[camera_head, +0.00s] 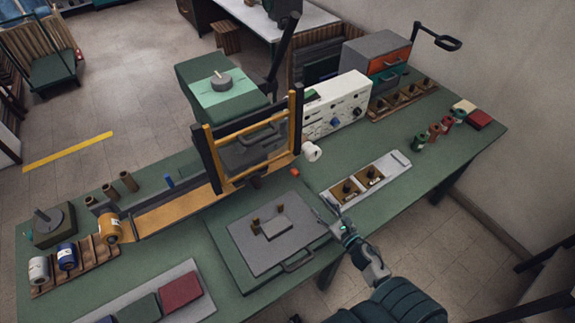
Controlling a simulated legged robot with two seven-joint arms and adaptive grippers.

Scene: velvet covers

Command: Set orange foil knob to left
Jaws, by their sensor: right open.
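A gold-orange foil roll (110,227) stands at the left end of the press bed. Another small orange-red piece (283,182) shows under the right side of the yellow press frame (252,135). I cannot tell for sure which of these is the orange foil knob, or how it is turned. My right gripper (332,213) is open and empty over the bench, right of the grey plate. It is apart from all the orange pieces. My left gripper is out of view.
A grey plate with a handle (285,254) lies at the front middle. A white tray with stamps (365,180) lies right of it. A white control box (337,106) stands behind. Coloured spools (434,128) stand at the right. The bench's front right is clear.

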